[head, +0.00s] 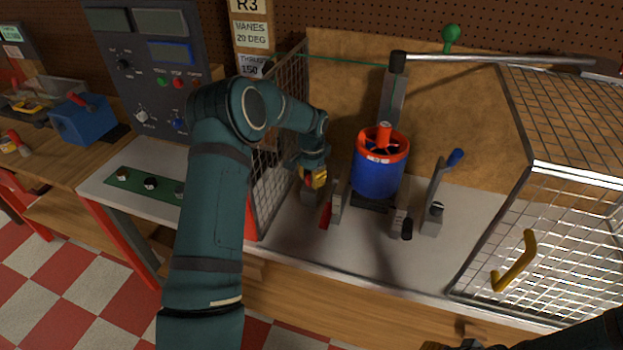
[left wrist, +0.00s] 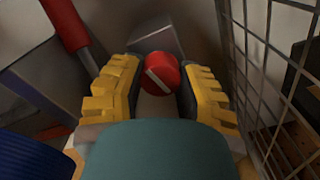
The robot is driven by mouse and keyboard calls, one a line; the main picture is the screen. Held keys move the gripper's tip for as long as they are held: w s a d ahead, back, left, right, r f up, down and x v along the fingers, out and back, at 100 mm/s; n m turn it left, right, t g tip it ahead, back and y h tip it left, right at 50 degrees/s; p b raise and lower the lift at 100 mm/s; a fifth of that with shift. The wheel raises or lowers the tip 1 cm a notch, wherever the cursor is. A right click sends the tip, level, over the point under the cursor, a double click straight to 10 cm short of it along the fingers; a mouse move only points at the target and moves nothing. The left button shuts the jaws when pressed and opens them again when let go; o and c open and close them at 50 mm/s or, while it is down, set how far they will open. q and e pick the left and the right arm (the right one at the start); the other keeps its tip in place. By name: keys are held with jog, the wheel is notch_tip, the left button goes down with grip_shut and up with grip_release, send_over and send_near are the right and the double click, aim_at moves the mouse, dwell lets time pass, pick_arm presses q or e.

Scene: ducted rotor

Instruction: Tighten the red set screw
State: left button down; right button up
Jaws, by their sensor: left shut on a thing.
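The red set screw (left wrist: 160,73) is a round red head with a pale slot, seen in the left wrist view between my yellow fingers. The slot runs diagonally. My left gripper (head: 314,181) is shut on it, low beside the mesh side panel and left of the ducted rotor; it also shows in the left wrist view (left wrist: 157,84). In the head view my fingers mostly hide the screw. A grey block (left wrist: 155,38) shows behind the screw head. My right gripper (head: 450,345) barely shows at the bottom edge, and its fingers cannot be made out.
The blue ducted rotor (head: 377,178) with an orange rim stands right of my left gripper. A red-handled lever (head: 326,214) and a blue-handled lever (head: 440,190) are close by. Mesh panels (head: 280,140) flank the left side. An open cage (head: 560,220) with a yellow handle stands right.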

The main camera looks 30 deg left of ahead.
pick_arm(q)
jog(key=shift+m, duration=1.1)
jog(key=c, duration=0.6)
grip_release()
jog(key=shift+w+d, duration=0.1)
notch_tip(320, 180, up, 12)
